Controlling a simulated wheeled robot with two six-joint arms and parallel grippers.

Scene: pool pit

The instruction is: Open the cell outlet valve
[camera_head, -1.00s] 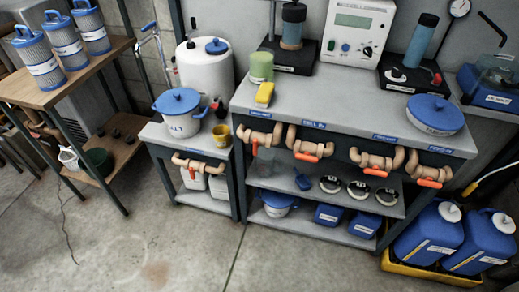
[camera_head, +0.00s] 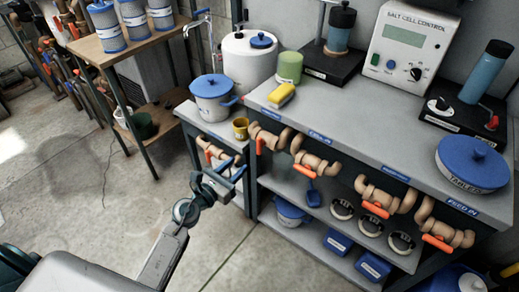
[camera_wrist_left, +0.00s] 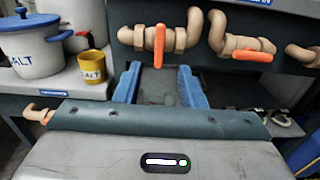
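Several tan pipe valves with orange handles hang along the front of the grey bench. The leftmost valve (camera_head: 268,138) has its handle (camera_wrist_left: 159,48) pointing straight down. The second valve (camera_head: 314,162) has its handle (camera_wrist_left: 252,55) lying roughly along the pipe. The small blue labels above these two are too blurred to read surely, so I cannot tell which is the cell outlet valve. My left gripper (camera_head: 224,176) is open and empty, left of and apart from the leftmost valve. In the wrist view its blue fingers (camera_wrist_left: 160,86) stand apart below that valve. My right gripper is not in view.
A third valve (camera_head: 384,198) and a fourth (camera_head: 444,234) under a "FEED IN" label follow to the right. A low side table holds a blue-lidded white pot (camera_head: 212,101) and a yellow mug (camera_head: 240,128). The floor in front is open.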

